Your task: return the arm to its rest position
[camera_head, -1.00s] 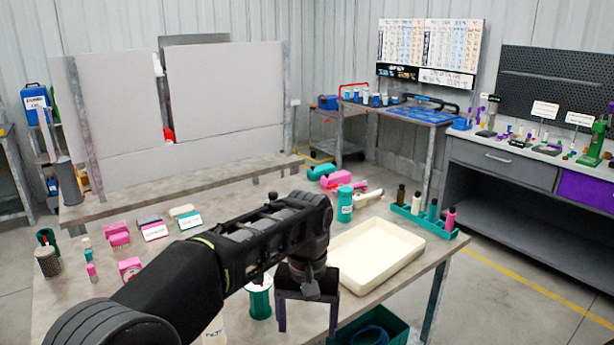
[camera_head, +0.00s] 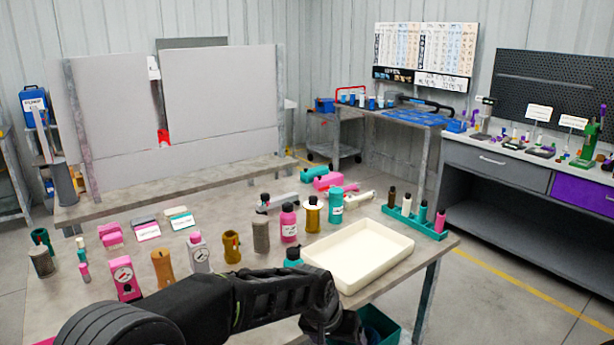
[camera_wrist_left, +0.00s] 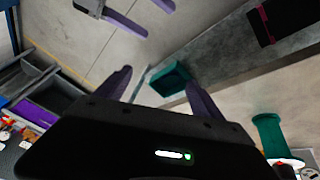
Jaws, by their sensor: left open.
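My left arm (camera_head: 270,298) comes in low from the left in the head view, across the table's near edge. Its wrist end is by the bottom edge of the picture, below the cream tray, and its fingers are not visible there. In the left wrist view my left gripper (camera_wrist_left: 157,80) shows two purple fingers spread apart with nothing between them. Behind them are the floor, a grey surface and a teal bin. Another gripper with purple fingers (camera_wrist_left: 145,14), apparently my right one, shows at the top of that view, fingers apart and empty.
The cream tray (camera_head: 359,254) lies on the table's right part. Pink, brown and teal bottles stand close beyond my arm, such as the pink bottle (camera_head: 288,223). A teal rack (camera_head: 414,222) holds small bottles. A teal bin (camera_wrist_left: 167,80) sits low by the table.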

